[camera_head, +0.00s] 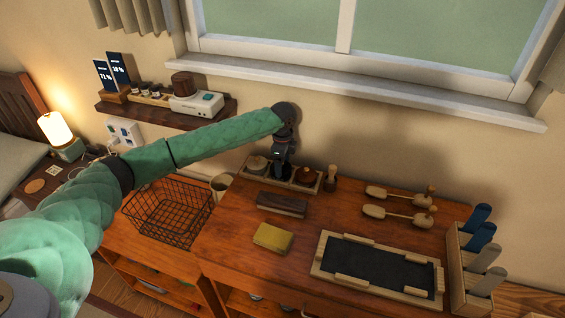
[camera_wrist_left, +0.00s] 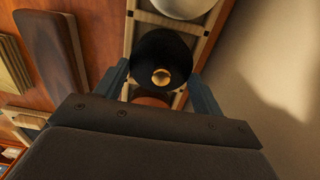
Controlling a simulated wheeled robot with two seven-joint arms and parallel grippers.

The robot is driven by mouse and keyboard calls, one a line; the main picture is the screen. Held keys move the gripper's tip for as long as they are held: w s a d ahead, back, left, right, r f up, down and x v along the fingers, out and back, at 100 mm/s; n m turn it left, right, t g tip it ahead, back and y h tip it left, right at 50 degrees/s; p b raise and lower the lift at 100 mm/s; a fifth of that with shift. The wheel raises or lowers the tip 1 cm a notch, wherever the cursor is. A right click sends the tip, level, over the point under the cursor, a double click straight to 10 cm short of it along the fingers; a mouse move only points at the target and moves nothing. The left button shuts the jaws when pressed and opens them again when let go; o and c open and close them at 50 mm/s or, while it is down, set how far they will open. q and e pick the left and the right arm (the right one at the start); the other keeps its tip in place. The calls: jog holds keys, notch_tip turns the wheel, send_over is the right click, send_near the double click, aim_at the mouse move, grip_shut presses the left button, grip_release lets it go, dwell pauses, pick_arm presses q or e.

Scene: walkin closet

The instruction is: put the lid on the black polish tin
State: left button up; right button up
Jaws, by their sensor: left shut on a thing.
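My left gripper (camera_head: 281,168) reaches down over the middle of a wooden tray (camera_head: 267,184) at the back of the dresser. In the left wrist view its fingers (camera_wrist_left: 160,84) are shut on a round black lid (camera_wrist_left: 157,49) with a gold knob. The lid lies between a pale round tin (camera_wrist_left: 183,5) and a brown one (camera_wrist_left: 152,101). The pale tin (camera_head: 257,164) and brown tin (camera_head: 306,175) show either side of the gripper in the head view. The black tin's body is hidden under lid and gripper; I cannot tell whether the lid touches it.
A dark brush (camera_head: 282,204) and yellow cloth (camera_head: 272,238) lie in front of the tray. A small wooden-handled brush (camera_head: 330,180) stands right of it. Shoe trees (camera_head: 398,196), a framed dark mat (camera_head: 376,268) and a rack (camera_head: 457,270) fill the right. A wire basket (camera_head: 168,214) is left.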

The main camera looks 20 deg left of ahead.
pick_arm(q)
jog(key=shift+f+p, duration=0.2)
jog(key=shift+p, duration=0.65)
dwell(1.1)
jog(key=o, duration=1.1)
jog(key=shift+o, duration=0.3)
jog(key=shift+r, duration=0.1)
jog(key=shift+r+p, duration=3)
jog(key=shift+r, duration=0.4)
grip_shut()
